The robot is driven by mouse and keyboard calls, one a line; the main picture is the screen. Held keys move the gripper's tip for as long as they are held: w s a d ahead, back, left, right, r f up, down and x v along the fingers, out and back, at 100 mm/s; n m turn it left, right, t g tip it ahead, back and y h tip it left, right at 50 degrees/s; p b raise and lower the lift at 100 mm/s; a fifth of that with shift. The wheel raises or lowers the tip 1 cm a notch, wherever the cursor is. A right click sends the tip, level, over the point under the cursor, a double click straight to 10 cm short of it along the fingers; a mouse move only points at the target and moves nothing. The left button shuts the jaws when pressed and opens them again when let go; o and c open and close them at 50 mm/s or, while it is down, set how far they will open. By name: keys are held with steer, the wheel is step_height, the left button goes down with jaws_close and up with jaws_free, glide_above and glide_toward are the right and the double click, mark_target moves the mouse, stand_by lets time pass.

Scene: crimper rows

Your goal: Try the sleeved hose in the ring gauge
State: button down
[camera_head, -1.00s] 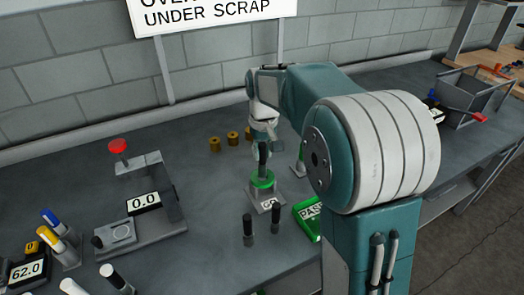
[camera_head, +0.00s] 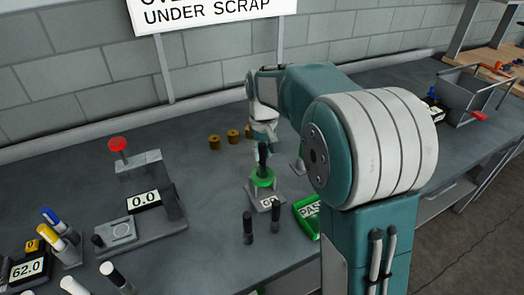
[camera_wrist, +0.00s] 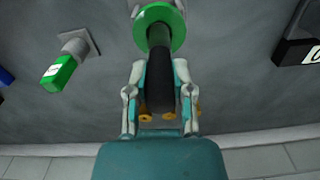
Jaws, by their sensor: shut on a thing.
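My gripper (camera_wrist: 160,100) is shut on a dark hose (camera_wrist: 160,80), fingers on either side of it. The hose points at the green ring gauge (camera_wrist: 176,33), and its grey sleeve (camera_wrist: 157,36) overlaps the ring's opening. How deep the sleeve sits in the ring I cannot tell. In the head view the hose (camera_head: 263,154) stands upright directly above the green ring (camera_head: 262,178), on a grey base with a partly hidden "GO" label. My arm covers part of the area to the right.
Two dark hoses (camera_head: 247,228) (camera_head: 275,216) stand in front of the gauge. A green PASS tray (camera_head: 306,224) lies to their right, partly hidden. A press with a 0.0 display (camera_head: 144,199) stands left. Several brass pieces (camera_head: 232,136) lie behind.

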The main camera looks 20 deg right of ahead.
mark_target(262, 163)
steer(key=shift+f, duration=1.75)
stand_by(1.1)
steer(key=shift+r, duration=0.1)
stand_by(0.6)
steer(key=shift+r, duration=4.45)
